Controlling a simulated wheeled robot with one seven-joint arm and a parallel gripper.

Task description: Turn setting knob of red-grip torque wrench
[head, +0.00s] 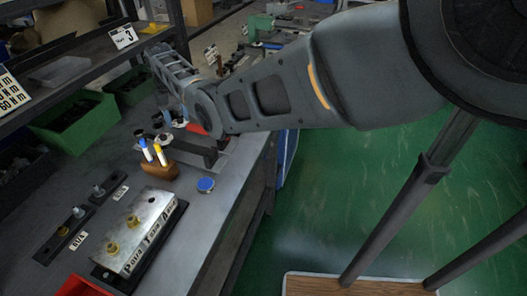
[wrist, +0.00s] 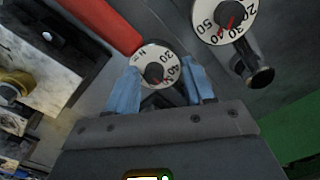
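The red-grip torque wrench shows its red grip (wrist: 103,22) at the upper left of the wrist view. At the grip's end is its setting knob (wrist: 155,71), a dark hub on a white dial with numbers. My gripper (wrist: 160,68) has its two blue fingers apart, one on each side of the dial. I cannot tell whether they touch it. In the head view a bit of the red grip (head: 196,128) shows under my arm on the bench.
A second white dial (wrist: 225,17) with a dark handle is close by at the upper right of the wrist view. On the bench (head: 190,228) are a metal valve block (head: 142,235), a wooden marker holder (head: 159,173) and a blue-topped round tin (head: 205,185).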

